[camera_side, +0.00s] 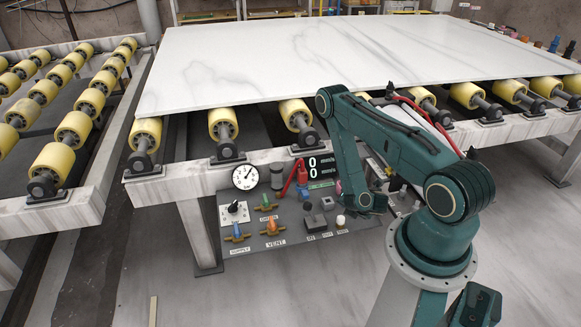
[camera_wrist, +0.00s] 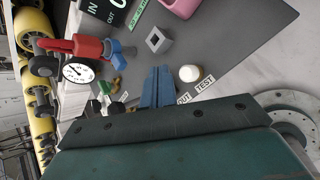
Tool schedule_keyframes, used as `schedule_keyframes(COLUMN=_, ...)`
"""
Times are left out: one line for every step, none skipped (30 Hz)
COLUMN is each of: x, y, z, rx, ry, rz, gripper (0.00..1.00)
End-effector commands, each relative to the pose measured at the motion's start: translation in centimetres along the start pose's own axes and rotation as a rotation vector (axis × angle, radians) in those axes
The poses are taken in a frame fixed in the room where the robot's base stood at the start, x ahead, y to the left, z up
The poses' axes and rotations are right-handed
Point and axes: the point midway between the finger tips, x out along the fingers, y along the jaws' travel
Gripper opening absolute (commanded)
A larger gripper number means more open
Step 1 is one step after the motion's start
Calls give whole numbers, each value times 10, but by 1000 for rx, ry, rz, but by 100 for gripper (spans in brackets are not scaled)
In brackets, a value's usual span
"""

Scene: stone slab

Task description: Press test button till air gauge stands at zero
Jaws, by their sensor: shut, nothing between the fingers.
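The test button, a round white knob (camera_side: 341,220), stands at the right of the grey control panel (camera_side: 226,218). In the wrist view the white knob (camera_wrist: 189,73) is beside the TEST label (camera_wrist: 206,86). My gripper (camera_side: 366,207) is near the panel's right side, close to the knob. In the wrist view its blue fingers (camera_wrist: 158,75) are shut and empty, left of the knob with a gap in the picture. Height above the panel is hard to tell. The white air gauge (camera_side: 245,176) has its dark needle off to the upper right; it also shows in the wrist view (camera_wrist: 78,72).
A blue supply valve (camera_side: 237,233), an orange vent valve (camera_side: 271,228) and a red lever (camera_side: 299,178) crowd the panel's left and middle. The white slab (camera_side: 300,60) lies on yellow rollers (camera_side: 222,124) behind.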

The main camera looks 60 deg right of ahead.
Motion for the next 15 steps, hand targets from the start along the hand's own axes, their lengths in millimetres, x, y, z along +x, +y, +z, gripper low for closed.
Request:
schedule_keyframes(x=4, y=-3, z=-3, rx=0, ry=1, rz=-1, gripper=0)
schedule_keyframes(x=6, y=-5, z=-5, rx=0, ry=1, rz=-1, gripper=0)
schedule_keyframes(x=9, y=-7, z=-7, rx=0, ry=1, rz=-1, gripper=0)
schedule_keyframes(x=11, y=-8, z=-8, rx=-1, ry=1, rz=-1, gripper=0)
schedule_keyframes(x=12, y=-10, z=-10, rx=-1, ry=1, rz=-1, gripper=0)
schedule_keyframes(x=15, y=-11, z=-11, rx=-1, ry=1, rz=-1, gripper=0)
schedule_keyframes(x=16, y=-12, z=-12, rx=-1, ry=1, rz=-1, gripper=0)
schedule_keyframes(x=18, y=-13, z=-13, rx=-1, ry=1, rz=-1, gripper=0)
schedule_keyframes(x=19, y=-14, z=-14, rx=-1, ry=1, rz=-1, gripper=0)
schedule_keyframes(x=20, y=-15, z=-15, rx=-1, ry=1, rz=-1, gripper=0)
schedule_keyframes(x=21, y=-16, z=-16, rx=-1, ry=1, rz=-1, gripper=0)
schedule_keyframes(x=22, y=-16, z=-16, rx=0, ry=0, rz=0, gripper=0)
schedule_keyframes(x=23, y=-17, z=-17, rx=0, ry=0, rz=0, gripper=0)
schedule_keyframes(x=23, y=-17, z=-17, rx=0, ry=0, rz=0, gripper=0)
schedule_keyframes(x=24, y=-17, z=-17, rx=-1, ry=0, rz=0, gripper=0)
